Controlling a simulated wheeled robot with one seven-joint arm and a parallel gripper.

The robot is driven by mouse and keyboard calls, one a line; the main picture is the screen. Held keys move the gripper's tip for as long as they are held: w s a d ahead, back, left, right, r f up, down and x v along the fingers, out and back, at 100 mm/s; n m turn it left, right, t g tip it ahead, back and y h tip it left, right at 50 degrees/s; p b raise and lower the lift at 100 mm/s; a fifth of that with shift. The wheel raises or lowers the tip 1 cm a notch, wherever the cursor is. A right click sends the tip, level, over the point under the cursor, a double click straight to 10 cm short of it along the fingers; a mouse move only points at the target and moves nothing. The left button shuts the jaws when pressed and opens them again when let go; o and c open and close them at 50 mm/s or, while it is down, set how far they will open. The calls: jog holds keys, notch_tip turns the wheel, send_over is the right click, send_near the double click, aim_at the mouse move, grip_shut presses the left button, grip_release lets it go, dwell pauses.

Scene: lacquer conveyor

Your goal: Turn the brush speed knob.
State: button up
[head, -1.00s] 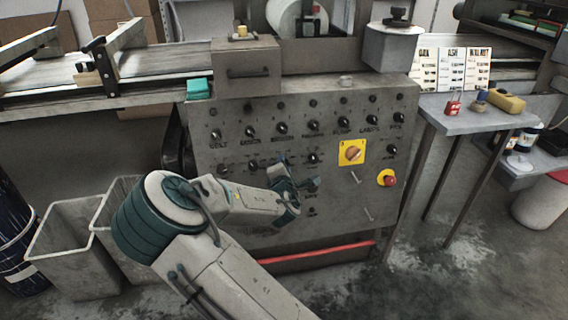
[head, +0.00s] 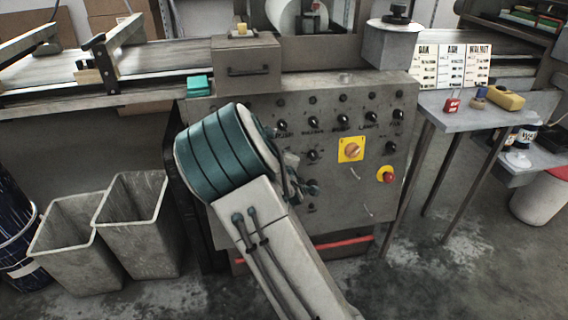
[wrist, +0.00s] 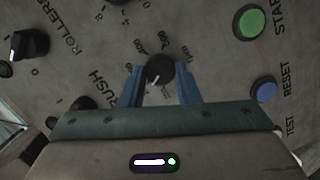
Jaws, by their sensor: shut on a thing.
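The brush speed knob (wrist: 158,70) is a round black knob with a pale pointer line, set among printed numbers beside lettering that reads partly "RUSH" in the wrist view. My gripper (wrist: 161,82) is shut on this knob, one blue finger on each side. The pointer faces down in that picture. In the head view the grey control panel (head: 345,205) stands upright ahead, and my arm covers its left part. The gripper is mostly hidden there, so the held knob cannot be made out.
A rollers knob (wrist: 32,42), a green start button (wrist: 249,22) and a blue reset button (wrist: 264,90) are near the gripper. The panel also carries a yellow-backed switch (head: 351,149) and a red stop button (head: 388,175). Grey bins (head: 133,225) stand left; a small table (head: 450,120) stands right.

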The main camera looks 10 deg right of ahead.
jog(key=shift+m, duration=0.4)
jog(key=o, duration=1)
jog(key=shift+p+v, duration=1.65)
jog(key=shift+v, duration=5.25)
jog(key=shift+d+r, duration=0.15)
